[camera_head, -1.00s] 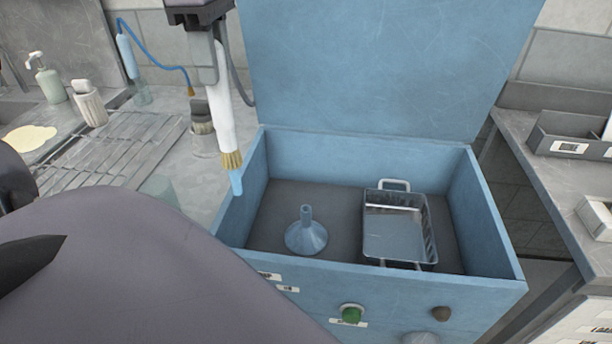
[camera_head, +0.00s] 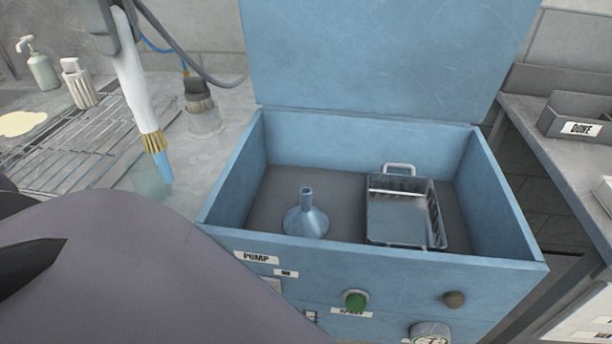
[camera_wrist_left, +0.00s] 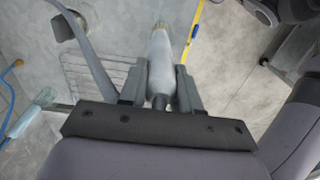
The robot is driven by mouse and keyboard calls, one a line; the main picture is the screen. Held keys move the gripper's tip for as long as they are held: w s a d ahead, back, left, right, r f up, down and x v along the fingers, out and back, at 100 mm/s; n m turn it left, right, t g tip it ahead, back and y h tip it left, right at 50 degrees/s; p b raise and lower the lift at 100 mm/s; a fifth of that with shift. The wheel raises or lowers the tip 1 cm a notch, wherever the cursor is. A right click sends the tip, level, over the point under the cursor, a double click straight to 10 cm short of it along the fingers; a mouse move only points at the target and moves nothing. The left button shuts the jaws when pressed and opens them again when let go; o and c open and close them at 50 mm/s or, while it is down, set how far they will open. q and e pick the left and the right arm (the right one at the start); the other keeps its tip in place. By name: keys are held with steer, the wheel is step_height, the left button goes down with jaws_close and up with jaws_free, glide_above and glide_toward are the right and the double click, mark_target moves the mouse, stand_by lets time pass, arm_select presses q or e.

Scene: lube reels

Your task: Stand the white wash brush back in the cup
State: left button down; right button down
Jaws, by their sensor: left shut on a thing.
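The white wash brush (camera_head: 131,75) has a long white handle, a golden band and a light-blue tip. My left gripper (camera_head: 112,25) is shut on its upper handle. The brush hangs tip down, slightly tilted, left of the blue box. In the left wrist view the brush (camera_wrist_left: 160,60) sits between both fingers of my gripper (camera_wrist_left: 160,88). A translucent teal cup (camera_head: 148,186) shows just below and beside the tip, partly hidden by my arm. I cannot tell whether the tip is over its mouth. My right gripper is not in view.
A clear cup (camera_head: 206,122) holds a dark brush (camera_head: 197,92) on the counter. A wire rack (camera_head: 75,150) lies left. The open blue box (camera_head: 390,263) holds a funnel (camera_head: 306,218) and a metal basket (camera_head: 400,215). A grey hose (camera_head: 175,45) hangs behind the gripper.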

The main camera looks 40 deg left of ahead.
arm_select(q)
steer(key=shift+s+a+r, duration=0.1)
steer(key=shift+s+a, duration=0.35)
steer(key=shift+s, duration=0.2)
steer(key=shift+s+a, duration=0.4)
steer(key=shift+s, duration=0.2)
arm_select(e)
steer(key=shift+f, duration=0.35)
